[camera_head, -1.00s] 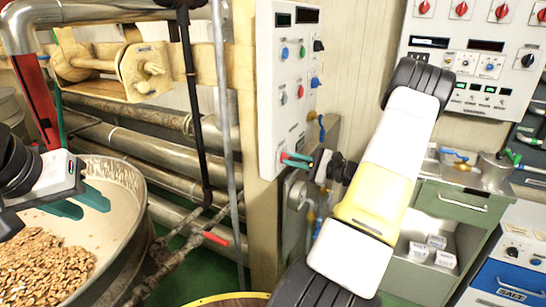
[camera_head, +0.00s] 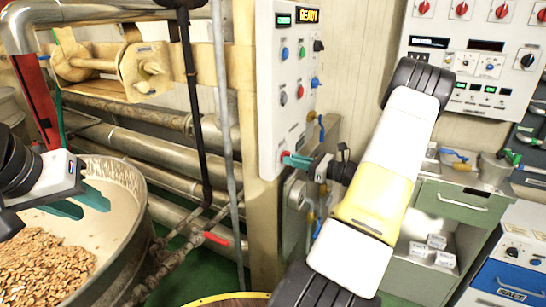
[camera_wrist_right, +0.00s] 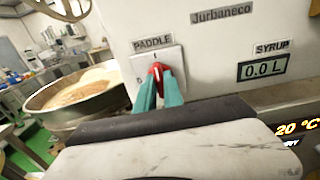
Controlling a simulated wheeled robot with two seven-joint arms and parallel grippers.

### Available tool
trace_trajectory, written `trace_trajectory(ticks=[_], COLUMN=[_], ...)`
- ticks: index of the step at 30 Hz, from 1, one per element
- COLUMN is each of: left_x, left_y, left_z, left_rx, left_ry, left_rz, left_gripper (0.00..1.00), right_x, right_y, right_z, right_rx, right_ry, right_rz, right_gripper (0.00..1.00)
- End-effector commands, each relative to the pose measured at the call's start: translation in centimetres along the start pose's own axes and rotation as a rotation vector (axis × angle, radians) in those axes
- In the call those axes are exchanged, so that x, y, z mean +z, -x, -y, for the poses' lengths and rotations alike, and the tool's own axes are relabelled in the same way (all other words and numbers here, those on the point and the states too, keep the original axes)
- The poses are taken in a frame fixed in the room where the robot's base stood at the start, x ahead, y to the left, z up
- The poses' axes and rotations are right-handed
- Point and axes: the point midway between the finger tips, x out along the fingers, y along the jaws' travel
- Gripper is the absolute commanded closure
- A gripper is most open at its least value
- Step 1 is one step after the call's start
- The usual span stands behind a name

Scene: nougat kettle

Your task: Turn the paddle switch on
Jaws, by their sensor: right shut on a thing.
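The paddle switch (camera_wrist_right: 156,72) is a red knob on a white plate under a "PADDLE" label in the right wrist view. Its top points up, close to the "I" mark. My right gripper (camera_wrist_right: 159,88) is shut on this knob, with one teal finger on each side. In the head view my right gripper (camera_head: 297,161) reaches the lower part of the white control panel (camera_head: 288,95), where a bit of red shows at the fingertips. The panel's top displays are lit, one reading "READY". My left gripper (camera_head: 82,202) is open and empty over the kettle.
The large kettle (camera_head: 130,235) with nuts (camera_head: 38,265) stands at the left. Metal pipes (camera_head: 150,150) run behind it. A green cabinet (camera_head: 450,205) and a second panel (camera_head: 475,65) with red knobs are at the right. A syrup display (camera_wrist_right: 266,66) reads 0.0 L.

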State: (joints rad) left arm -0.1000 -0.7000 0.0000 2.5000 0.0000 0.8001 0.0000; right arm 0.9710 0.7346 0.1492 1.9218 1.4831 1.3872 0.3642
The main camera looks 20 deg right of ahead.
Motion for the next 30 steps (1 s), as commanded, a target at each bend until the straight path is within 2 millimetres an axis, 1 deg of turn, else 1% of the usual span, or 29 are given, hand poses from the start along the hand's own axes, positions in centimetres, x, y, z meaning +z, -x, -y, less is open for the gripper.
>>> trace_trajectory(ticks=[17, 18, 20, 21, 30], left_x=[0.00, 0.00, 0.00, 0.00, 0.00], left_y=[0.00, 0.00, 0.00, 0.00, 0.00], left_z=[0.00, 0.00, 0.00, 0.00, 0.00], left_rx=[0.000, 0.000, 0.000, 0.000, 0.000], left_ry=[0.000, 0.000, 0.000, 0.000, 0.000], left_rz=[0.000, 0.000, 0.000, 0.000, 0.000], left_gripper=[0.66, 0.66, 0.66, 0.66, 0.66], right_x=[-0.06, -0.06, -0.05, -0.05, -0.02], right_y=[0.06, 0.06, 0.06, 0.05, 0.16], right_z=[0.01, 0.01, 0.02, 0.01, 0.02], right_rx=[-0.001, -0.001, -0.001, -0.001, -0.001], right_ry=[-0.030, -0.030, -0.030, -0.029, -0.028], right_rz=[-0.002, -0.002, -0.001, -0.001, -0.001], right_gripper=[1.00, 0.80, 0.69, 0.66, 0.66])
